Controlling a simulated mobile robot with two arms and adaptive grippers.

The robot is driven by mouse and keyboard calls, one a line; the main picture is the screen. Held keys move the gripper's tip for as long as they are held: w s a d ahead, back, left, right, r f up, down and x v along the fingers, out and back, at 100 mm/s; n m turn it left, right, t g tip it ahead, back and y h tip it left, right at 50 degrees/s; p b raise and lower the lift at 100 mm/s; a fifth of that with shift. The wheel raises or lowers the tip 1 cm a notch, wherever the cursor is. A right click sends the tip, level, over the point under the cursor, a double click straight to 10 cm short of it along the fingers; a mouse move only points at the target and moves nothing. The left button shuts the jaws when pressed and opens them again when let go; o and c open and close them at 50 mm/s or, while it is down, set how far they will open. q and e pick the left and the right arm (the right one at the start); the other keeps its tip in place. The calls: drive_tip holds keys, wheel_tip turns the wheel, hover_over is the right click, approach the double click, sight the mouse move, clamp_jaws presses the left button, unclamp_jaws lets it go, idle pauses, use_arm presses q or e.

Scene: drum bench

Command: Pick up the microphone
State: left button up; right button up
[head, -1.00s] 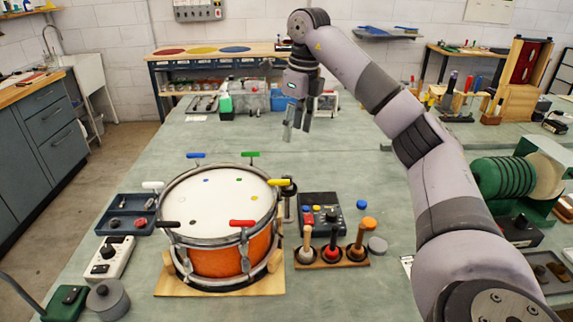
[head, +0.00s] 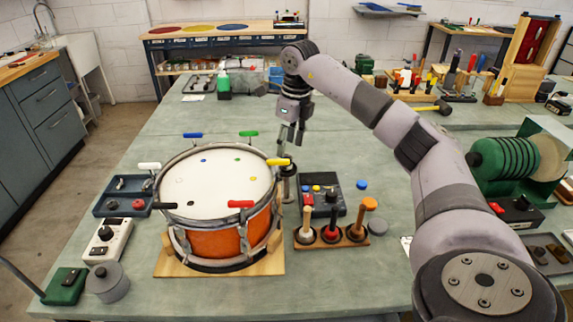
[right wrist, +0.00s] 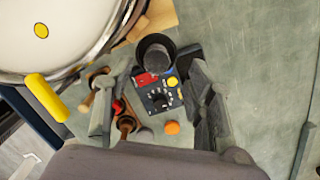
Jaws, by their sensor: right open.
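A dark upright cylinder, which looks like the microphone (head: 289,188), stands just right of the drum and behind the tool rack, partly hidden by the drum's side. In the right wrist view its round black top (right wrist: 155,50) shows beyond the fingers, near the drum rim. My right gripper (head: 291,143) is open and empty, pointing down above and slightly behind the cylinder. In the right wrist view its two fingers stand apart on either side of the control box, not touching the cylinder. My left gripper is not in view.
The orange drum (head: 216,242) with coloured handles sits close on the left. A dark control box (head: 325,201) stands right of the cylinder. A wooden rack (head: 330,239) with handled tools is in front. The bench behind is mostly clear.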

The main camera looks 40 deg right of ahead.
sight(287, 156)
drive_tip(key=f, duration=0.2)
drive_tip(key=f+p, duration=0.1)
drive_tip(key=f, duration=0.2)
drive_tip(key=shift+w+a, duration=0.1)
drive_tip(key=shift+a, duration=0.1)
drive_tip(key=shift+c, duration=0.4)
clamp_jaws()
